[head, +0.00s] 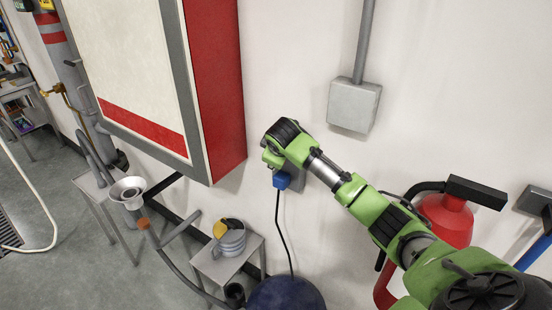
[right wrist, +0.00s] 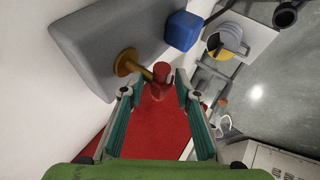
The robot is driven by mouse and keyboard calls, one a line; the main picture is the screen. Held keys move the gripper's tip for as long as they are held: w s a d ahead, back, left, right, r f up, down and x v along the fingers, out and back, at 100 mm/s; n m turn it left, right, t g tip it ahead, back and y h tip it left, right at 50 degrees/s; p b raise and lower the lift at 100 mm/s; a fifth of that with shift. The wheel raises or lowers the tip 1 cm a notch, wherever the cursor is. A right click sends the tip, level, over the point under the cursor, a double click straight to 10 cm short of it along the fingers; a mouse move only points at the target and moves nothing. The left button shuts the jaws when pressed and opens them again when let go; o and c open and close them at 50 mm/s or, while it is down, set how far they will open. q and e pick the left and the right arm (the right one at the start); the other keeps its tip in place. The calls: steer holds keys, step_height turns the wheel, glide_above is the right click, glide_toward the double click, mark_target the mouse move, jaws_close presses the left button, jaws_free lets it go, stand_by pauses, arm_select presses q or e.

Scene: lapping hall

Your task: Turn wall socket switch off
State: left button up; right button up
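The wall socket is a grey box (right wrist: 110,38). In the head view only a strip of it (head: 298,178) shows behind my right gripper. In the right wrist view its switch is a short lever with a red knob (right wrist: 162,72) on a round brass base (right wrist: 126,62). A blue plug (right wrist: 183,31) sits at the box's edge; it also shows in the head view (head: 281,180) with a black cord hanging down. My right gripper (right wrist: 154,90) is open, its fingertips on either side of the red knob, with no clear contact visible. My left gripper is out of view.
A large red-sided cabinet (head: 218,85) hangs left of the socket. A grey junction box (head: 353,105) is above right. A red extinguisher-like object (head: 446,220) stands by my right arm. A small table (head: 210,265) and a dark blue round object (head: 285,295) are below.

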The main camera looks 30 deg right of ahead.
steer(key=v, duration=1.2)
